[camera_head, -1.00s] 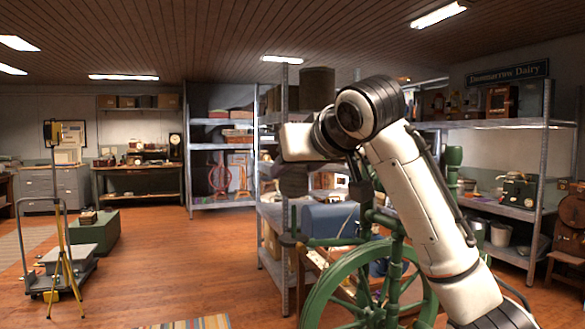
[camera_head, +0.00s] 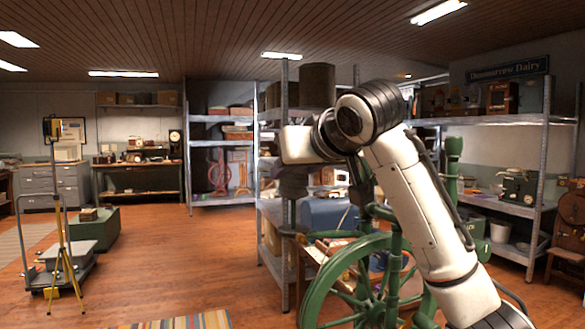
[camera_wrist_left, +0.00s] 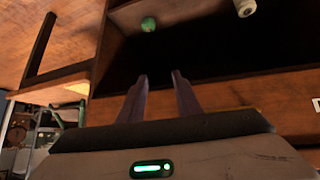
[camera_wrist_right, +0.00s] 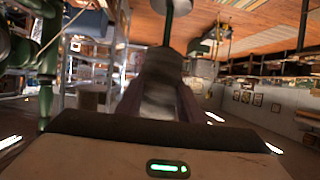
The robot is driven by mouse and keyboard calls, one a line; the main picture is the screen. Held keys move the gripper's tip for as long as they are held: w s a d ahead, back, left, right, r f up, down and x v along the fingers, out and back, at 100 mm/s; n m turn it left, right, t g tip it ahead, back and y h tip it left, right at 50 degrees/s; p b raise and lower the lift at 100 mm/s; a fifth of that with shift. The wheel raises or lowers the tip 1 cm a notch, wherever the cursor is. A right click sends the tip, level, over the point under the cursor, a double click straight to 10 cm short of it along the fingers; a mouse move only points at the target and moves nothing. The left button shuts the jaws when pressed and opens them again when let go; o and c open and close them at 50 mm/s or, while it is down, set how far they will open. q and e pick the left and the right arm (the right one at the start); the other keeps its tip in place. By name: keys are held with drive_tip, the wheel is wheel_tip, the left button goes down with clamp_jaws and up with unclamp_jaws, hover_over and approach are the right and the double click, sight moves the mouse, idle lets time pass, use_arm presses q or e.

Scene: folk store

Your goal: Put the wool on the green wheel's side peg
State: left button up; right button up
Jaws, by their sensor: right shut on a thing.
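My right gripper (camera_wrist_right: 160,95) is shut on a grey, rounded, blurred bundle, the wool (camera_wrist_right: 162,72). In the head view the wool seems to be the dark grey shape (camera_head: 292,184) below my white right hand, to the left of the upper part of the green wheel's frame. The green wheel (camera_head: 315,290) stands low in front, partly behind my right arm. A dark green post (camera_wrist_right: 168,28) shows just beyond the wool in the right wrist view; whether they touch, I cannot tell. My left gripper (camera_wrist_left: 160,78) is open and empty, seen only in its own wrist view.
Metal shelving (camera_head: 285,240) stands behind the wheel, with a blue rounded box (camera_head: 328,214) nearby. More shelves (camera_head: 485,122) stand at the right. The wooden floor (camera_head: 200,260) at the left is free up to a trolley (camera_head: 62,280) and a striped rug (camera_head: 195,322).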

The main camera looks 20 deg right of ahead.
sight(298, 195)
drive_tip(key=shift+f+b, duration=1.55)
drive_tip(key=shift+f, duration=1.1)
drive_tip(key=o, duration=1.1)
drive_tip(key=b+v, duration=0.1)
drive_tip(key=v, duration=0.9)
drive_tip(key=shift+s+b, duration=0.15)
drive_tip(key=shift+b, duration=0.15)
